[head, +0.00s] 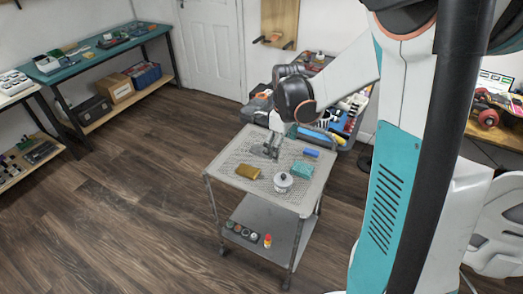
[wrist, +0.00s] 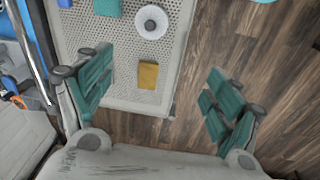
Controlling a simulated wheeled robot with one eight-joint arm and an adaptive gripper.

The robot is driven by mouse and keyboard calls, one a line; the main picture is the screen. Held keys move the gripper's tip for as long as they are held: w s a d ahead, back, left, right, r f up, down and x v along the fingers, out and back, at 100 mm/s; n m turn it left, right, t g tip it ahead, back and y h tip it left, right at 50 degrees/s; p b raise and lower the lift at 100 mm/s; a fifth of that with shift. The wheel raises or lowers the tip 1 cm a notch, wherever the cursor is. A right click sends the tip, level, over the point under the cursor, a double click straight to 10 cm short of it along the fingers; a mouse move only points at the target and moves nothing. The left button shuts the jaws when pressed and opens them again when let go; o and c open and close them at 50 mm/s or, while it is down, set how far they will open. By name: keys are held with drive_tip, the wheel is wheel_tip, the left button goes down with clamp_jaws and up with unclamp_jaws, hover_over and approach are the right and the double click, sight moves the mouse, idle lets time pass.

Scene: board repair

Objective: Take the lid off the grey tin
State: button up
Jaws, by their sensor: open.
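The grey tin (head: 283,184) is a small, round, pale pot with a dark knob on its lid, standing on the perforated top of a grey cart (head: 231,157). It also shows in the wrist view (wrist: 143,30), near the top edge, seen from above with the lid on. My gripper (head: 271,152) is over the far part of the cart top, apart from the tin. In the wrist view its two teal-padded fingers (wrist: 158,95) are wide apart with nothing between them. The tin lies beyond the fingertips.
A mustard-brown block (head: 248,171) lies left of the tin. A teal block (head: 302,169) and a blue piece (head: 311,153) lie to its right and behind. The cart's lower shelf (head: 273,227) holds several small items. A cluttered tool cart (head: 344,137) stands behind. Floor on the left is clear.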

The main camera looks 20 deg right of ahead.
drive_tip(key=n+g, duration=0.1)
hover_over(284, 175)
wheel_tip(284, 175, down, 5)
drive_tip(key=f+b, duration=0.1)
drive_tip(key=f, duration=0.4)
drive_tip(key=f+b, duration=0.1)
drive_tip(key=f, duration=0.3)
drive_tip(key=shift+s+f, duration=0.2)
drive_tip(key=shift+f, duration=0.2)
wheel_tip(284, 175, down, 5)
drive_tip(key=shift+w+a+f+b, duration=0.1)
drive_tip(key=shift+w+b, duration=0.05)
drive_tip(key=shift+b, duration=1.05)
drive_tip(key=c, duration=1)
